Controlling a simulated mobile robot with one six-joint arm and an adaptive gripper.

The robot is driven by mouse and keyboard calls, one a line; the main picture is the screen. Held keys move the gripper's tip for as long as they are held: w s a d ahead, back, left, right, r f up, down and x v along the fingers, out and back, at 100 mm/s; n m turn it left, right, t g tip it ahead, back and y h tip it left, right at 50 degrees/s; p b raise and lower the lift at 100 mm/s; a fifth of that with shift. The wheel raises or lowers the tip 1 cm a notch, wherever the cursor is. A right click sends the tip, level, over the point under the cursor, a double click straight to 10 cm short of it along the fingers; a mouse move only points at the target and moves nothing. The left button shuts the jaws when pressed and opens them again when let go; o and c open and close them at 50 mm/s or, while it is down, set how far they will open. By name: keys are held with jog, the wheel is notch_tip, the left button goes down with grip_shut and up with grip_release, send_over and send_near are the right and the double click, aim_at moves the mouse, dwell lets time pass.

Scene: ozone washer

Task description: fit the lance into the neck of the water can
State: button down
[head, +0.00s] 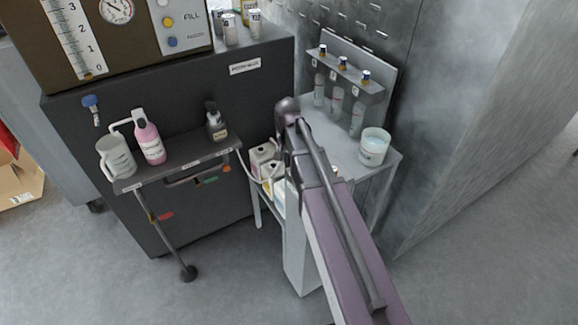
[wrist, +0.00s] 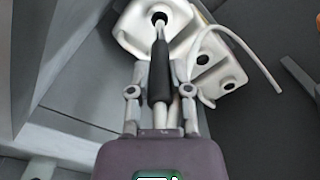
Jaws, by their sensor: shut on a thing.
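My gripper (wrist: 160,76) is shut on the black grip of the lance (wrist: 160,66) in the wrist view. The lance's thin pale end points at the dark round neck of a white can (wrist: 186,33) and overlaps the opening. I cannot tell whether the tip is inside the neck or just above it. In the head view my arm hides most of my gripper (head: 281,153) and the lance. White cans (head: 261,154) stand beside it, partly hidden, with labels too small to read, so I cannot tell which one is the water can.
A second dark opening in white plastic (wrist: 229,85) and a curved pale hose (wrist: 250,62) lie right of the lance. A shelf (head: 180,160) with a jug (head: 116,156) and a pink bottle (head: 150,142) is at left. A white tub (head: 374,149) stands at right.

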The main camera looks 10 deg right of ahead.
aim_at(288, 166)
jog(key=shift+f+b, duration=1.2)
jog(key=shift+f, duration=0.25)
jog(key=shift+f+b, duration=0.6)
jog(key=shift+f, duration=0.05)
jog(key=c, duration=0.6)
grip_release()
jog(key=shift+o, duration=0.2)
jog(key=shift+r, duration=0.15)
notch_tip(288, 166, up, 13)
jog(key=p, duration=1.3)
